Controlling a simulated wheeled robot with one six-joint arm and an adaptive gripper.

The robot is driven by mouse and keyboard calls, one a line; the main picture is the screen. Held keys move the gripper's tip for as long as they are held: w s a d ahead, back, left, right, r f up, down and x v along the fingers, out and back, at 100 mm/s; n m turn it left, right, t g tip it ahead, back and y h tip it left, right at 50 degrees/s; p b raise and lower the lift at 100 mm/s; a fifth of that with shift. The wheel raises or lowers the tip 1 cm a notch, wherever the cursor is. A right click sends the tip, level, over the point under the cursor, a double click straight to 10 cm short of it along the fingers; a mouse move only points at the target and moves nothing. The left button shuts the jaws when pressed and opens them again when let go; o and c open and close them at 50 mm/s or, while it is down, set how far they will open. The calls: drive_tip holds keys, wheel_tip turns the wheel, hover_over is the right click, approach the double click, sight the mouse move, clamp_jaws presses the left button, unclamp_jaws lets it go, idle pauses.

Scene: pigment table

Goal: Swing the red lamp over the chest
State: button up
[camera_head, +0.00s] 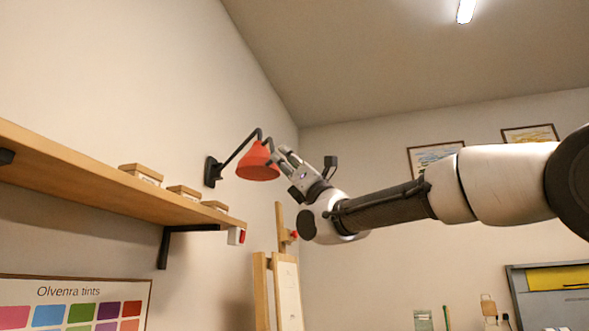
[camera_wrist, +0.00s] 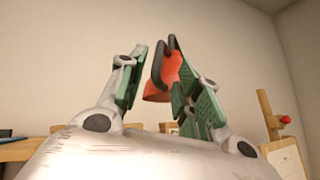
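The red lamp (camera_head: 258,163) hangs from a black jointed arm on a wall bracket (camera_head: 213,171), above and beyond the shelf end. My gripper (camera_head: 282,158) is at the lamp's right side, close to the shade. In the wrist view my gripper (camera_wrist: 160,68) has its two green-padded fingers spread apart. The red shade (camera_wrist: 157,92) and its black arm (camera_wrist: 172,45) show between and behind the fingers, partly hidden by the right finger. I cannot tell whether a finger touches the lamp. I cannot make out a chest for certain.
A wooden shelf (camera_head: 100,178) with several small boxes runs along the left wall. A wooden easel (camera_head: 262,290) stands below the lamp. A tints chart (camera_head: 75,302) is at lower left. A grey frame with a yellow panel (camera_head: 558,278) is at lower right.

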drive_tip(key=v, duration=0.4)
drive_tip(key=shift+s+d+f, duration=0.2)
drive_tip(key=shift+d, duration=0.05)
